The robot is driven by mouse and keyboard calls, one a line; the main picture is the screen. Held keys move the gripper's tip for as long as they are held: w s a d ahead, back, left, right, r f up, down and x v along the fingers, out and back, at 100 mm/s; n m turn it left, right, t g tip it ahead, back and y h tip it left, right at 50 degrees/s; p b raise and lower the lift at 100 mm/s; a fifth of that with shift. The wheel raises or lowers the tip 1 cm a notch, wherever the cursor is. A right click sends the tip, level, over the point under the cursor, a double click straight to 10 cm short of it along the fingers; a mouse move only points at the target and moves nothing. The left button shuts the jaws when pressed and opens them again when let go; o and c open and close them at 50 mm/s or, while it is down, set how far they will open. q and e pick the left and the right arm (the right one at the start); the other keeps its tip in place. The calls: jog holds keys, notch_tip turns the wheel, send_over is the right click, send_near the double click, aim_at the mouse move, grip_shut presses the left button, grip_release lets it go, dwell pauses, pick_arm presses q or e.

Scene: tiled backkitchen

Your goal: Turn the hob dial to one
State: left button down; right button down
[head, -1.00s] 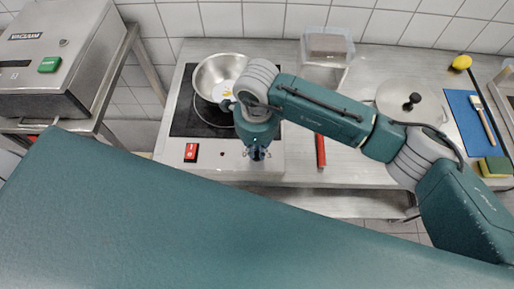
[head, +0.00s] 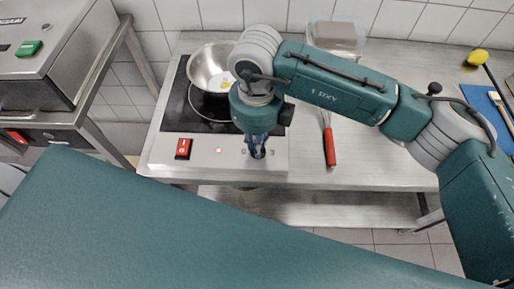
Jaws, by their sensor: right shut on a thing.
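The hob (head: 163,158) is a black glass plate with a pale front panel on the steel counter. My right gripper (head: 258,153) points down at this panel, shut on the hob dial, which is mostly hidden by the fingers. Small marks show on the panel beside the fingers; I cannot read the dial's setting. A red switch (head: 183,148) and a small red light (head: 218,150) are to the left on the panel. My left gripper is not in view.
A steel pan (head: 206,66) stands on the hob behind my right gripper. A red-handled whisk (head: 329,147) lies to the right. A clear container (head: 363,52) is at the back, a lemon (head: 478,57) far right. A vacuum machine (head: 62,57) stands left.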

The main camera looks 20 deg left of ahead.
jog(key=shift+w+m+b, duration=0.1)
jog(key=shift+m+b, duration=0.75)
jog(key=shift+m, duration=0.25)
jog(key=shift+a+r, duration=0.1)
jog(key=c, duration=1.7)
grip_release()
jog(key=shift+c, duration=0.2)
notch_tip(320, 180, up, 12)
